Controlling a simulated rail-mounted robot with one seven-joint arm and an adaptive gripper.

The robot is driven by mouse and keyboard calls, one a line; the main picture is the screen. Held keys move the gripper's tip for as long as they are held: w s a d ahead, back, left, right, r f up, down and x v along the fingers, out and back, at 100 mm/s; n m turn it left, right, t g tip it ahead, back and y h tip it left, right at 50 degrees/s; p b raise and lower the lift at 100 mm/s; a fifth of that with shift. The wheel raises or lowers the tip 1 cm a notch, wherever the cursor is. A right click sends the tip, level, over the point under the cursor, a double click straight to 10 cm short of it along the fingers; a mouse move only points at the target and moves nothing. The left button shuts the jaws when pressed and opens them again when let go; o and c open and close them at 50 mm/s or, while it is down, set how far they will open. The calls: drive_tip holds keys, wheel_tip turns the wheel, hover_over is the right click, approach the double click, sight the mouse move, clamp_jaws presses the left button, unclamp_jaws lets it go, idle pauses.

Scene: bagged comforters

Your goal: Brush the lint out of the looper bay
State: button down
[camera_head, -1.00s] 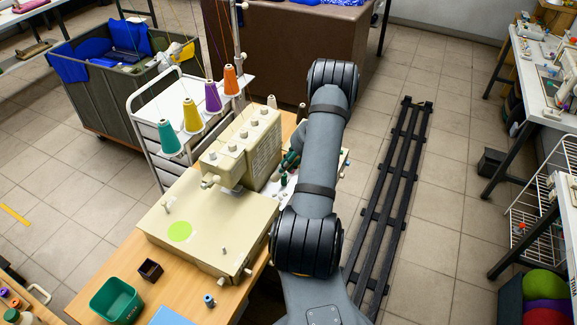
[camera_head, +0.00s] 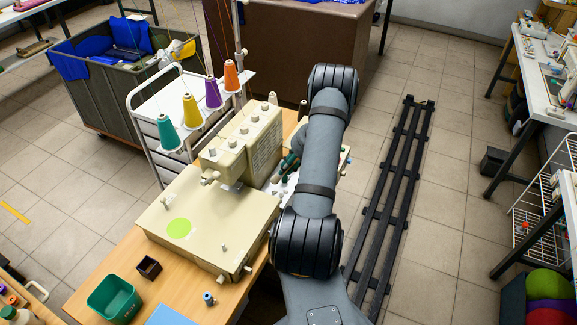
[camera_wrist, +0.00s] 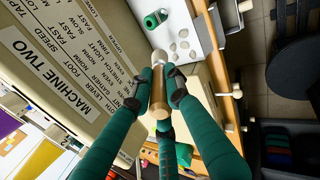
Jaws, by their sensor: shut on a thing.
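The cream sewing machine (camera_head: 245,145), labelled MACHINE TWO in the wrist view (camera_wrist: 75,65), stands on a wooden table. My gripper (camera_wrist: 160,82) has green fingers with dark tip pads. They are shut around a tan cylindrical handle (camera_wrist: 158,108), seen nearly end-on, likely the brush. Its bristles are not visible. In the head view my gripper (camera_head: 290,162) is beside the machine's right side, partly hidden behind my arm. I cannot make out the looper bay or any lint clearly.
A white surface with several pale discs and a green spool (camera_wrist: 154,19) lies beyond the fingers. Thread cones (camera_head: 193,112) stand behind the machine. A green bin (camera_head: 114,300) and small dark box (camera_head: 149,267) are on the table's front.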

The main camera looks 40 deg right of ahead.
drive_tip(key=shift+f+b, duration=1.55)
drive_tip(key=shift+f, duration=0.85)
drive_tip(key=shift+s+d, duration=1.65)
drive_tip(key=shift+s, duration=1.6)
wheel_tip(320, 180, up, 7)
drive_tip(key=p, duration=0.6)
drive_tip(key=shift+f, duration=0.1)
drive_tip(key=shift+w+a+p, duration=0.1)
drive_tip(key=shift+p, duration=0.25)
drive_tip(key=w+a+r+p, duration=0.1)
drive_tip(key=w+a+p, duration=0.3)
drive_tip(key=a+p, duration=0.1)
drive_tip(key=shift+w+p, duration=0.3)
drive_tip(key=shift+p, duration=0.1)
drive_tip(key=shift+d, duration=0.1)
